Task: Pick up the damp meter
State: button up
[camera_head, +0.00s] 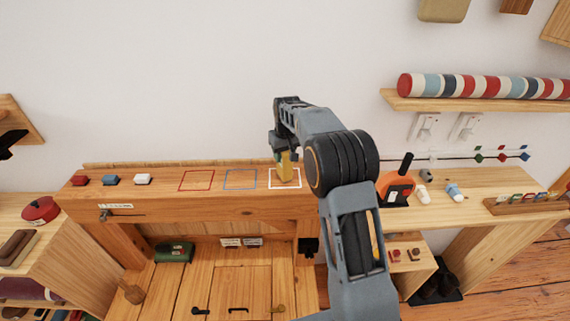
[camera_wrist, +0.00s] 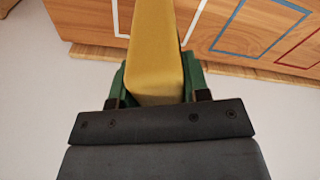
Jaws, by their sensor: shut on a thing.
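The damp meter appears to be the yellow, block-like thing (camera_wrist: 155,50) held between the jaws of my gripper (camera_wrist: 153,85) in the wrist view. My gripper has green fingers, one on each side of it, and is shut on it. In the head view the yellow thing (camera_head: 285,166) hangs below my gripper (camera_head: 283,152), over the white outlined square (camera_head: 285,185) on the wooden bench top. I cannot tell whether its lower end touches the wood. Its face and any markings are not visible.
Red (camera_head: 196,181) and blue (camera_head: 240,179) outlined squares lie to the left, empty. An orange tool (camera_head: 396,188) with a black handle stands to the right of my arm. A wall shelf (camera_head: 470,104) holds a striped roll.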

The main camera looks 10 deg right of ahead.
jog(key=c, duration=0.4)
jog(key=shift+r, duration=0.15)
